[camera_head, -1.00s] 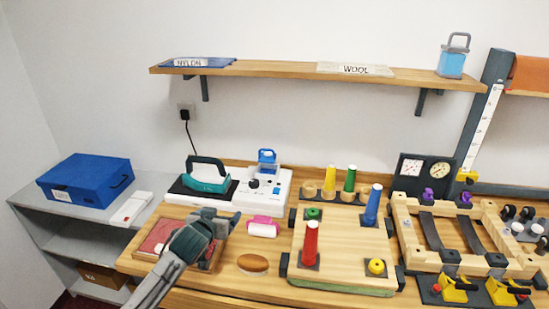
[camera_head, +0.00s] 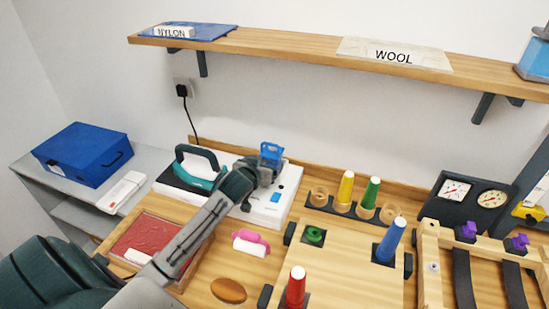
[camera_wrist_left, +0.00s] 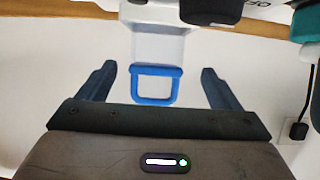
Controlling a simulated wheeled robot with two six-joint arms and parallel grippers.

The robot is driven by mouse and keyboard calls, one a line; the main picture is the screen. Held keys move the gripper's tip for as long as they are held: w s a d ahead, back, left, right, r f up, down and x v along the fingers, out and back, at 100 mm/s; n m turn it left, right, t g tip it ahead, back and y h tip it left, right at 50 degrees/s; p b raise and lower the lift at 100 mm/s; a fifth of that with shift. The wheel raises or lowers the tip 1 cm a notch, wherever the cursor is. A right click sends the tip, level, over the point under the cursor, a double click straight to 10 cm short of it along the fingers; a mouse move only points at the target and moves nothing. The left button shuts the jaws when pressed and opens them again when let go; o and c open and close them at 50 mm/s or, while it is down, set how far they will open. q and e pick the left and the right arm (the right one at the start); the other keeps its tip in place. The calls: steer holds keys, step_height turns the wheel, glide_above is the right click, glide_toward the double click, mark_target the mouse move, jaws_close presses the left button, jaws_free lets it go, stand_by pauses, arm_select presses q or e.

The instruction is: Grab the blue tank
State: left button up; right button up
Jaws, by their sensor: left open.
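The blue tank (camera_head: 271,151) stands upright at the back of a white base unit (camera_head: 270,212). Its lower part is partly hidden behind my left gripper (camera_head: 262,172) in the head view. The left wrist view shows the blue loop handle of the tank (camera_wrist_left: 157,101) between my two spread fingers, with a gap on each side. That gripper is open and holds nothing. My right gripper is in neither view.
A teal iron (camera_head: 200,167) rests on a black pad just left of the base unit. A wall plug and cord (camera_head: 183,91) hang behind it. A wooden shelf (camera_head: 270,44) runs above, with a clear blue-filled container (camera_head: 535,58) at its right end.

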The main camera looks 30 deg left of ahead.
mark_target(268, 159)
arm_select(q)
steer(key=shift+w+a+f, duration=0.15)
steer(key=shift+w, duration=0.45)
steer(key=shift+w+f, duration=0.2)
steer(key=shift+w, duration=0.1)
steer(key=shift+w+a+f+p, duration=0.15)
steer(key=shift+w+p, duration=0.65)
steer(key=shift+w, duration=0.15)
steer(key=p+x, duration=0.1)
steer(key=x, duration=0.2)
steer(key=shift+w+f, duration=0.2)
steer(key=shift+w, duration=0.2)
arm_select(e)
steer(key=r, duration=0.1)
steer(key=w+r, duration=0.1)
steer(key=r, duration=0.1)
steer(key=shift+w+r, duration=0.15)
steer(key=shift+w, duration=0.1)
arm_select(q)
steer(key=shift+s, duration=0.1)
steer(key=shift+c, duration=1.3)
steer(key=c, duration=1)
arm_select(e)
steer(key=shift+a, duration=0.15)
